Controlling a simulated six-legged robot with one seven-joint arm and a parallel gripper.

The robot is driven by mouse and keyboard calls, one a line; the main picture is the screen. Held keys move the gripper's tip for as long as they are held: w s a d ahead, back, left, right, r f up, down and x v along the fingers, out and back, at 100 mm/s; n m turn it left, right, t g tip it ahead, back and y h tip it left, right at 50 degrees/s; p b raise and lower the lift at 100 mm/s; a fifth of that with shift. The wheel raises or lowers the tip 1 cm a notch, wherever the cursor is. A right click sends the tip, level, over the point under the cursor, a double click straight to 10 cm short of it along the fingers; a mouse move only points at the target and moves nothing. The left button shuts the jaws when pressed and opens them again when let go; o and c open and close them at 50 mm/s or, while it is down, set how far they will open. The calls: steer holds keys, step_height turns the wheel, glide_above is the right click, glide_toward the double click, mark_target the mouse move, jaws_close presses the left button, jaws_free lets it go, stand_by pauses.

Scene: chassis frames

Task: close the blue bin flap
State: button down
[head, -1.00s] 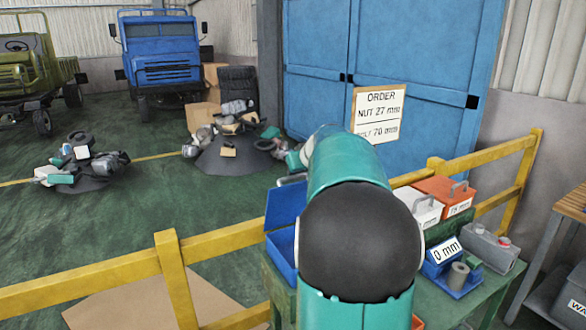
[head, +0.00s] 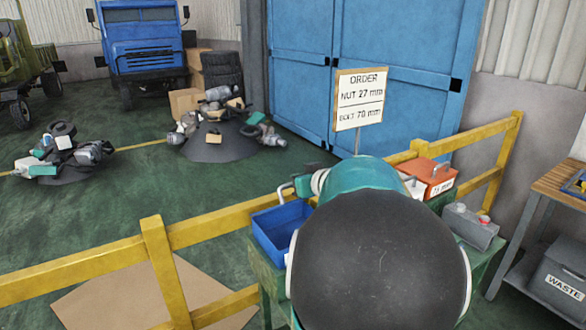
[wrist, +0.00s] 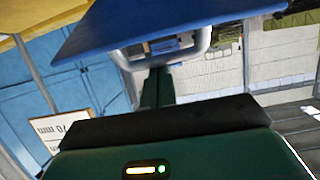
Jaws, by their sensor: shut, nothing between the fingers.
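In the head view a similar pale handle (head: 283,190) stands above the bin's back edge; the flap itself is hard to make out there. My gripper (wrist: 156,88) is shut and empty, its dark green fingers close to the handle. I cannot tell whether they touch it. My arm hides the bin's right side.
An orange box (head: 430,178) and a grey canister (head: 470,228) are to the right. An order sign (head: 360,98) stands behind. A grey waste bin (head: 560,280) is at far right.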

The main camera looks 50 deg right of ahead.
steer(key=s+a+f, duration=0.2)
steer(key=s+f, duration=0.5)
steer(key=f, duration=0.3)
steer(key=shift+f, duration=0.35)
steer(key=shift+r, duration=0.1)
step_height(320, 180, up, 5)
steer(key=s+a+f, duration=0.2)
steer(key=s+f, duration=0.2)
steer(key=s, duration=0.4)
steer(key=shift+a, duration=0.35)
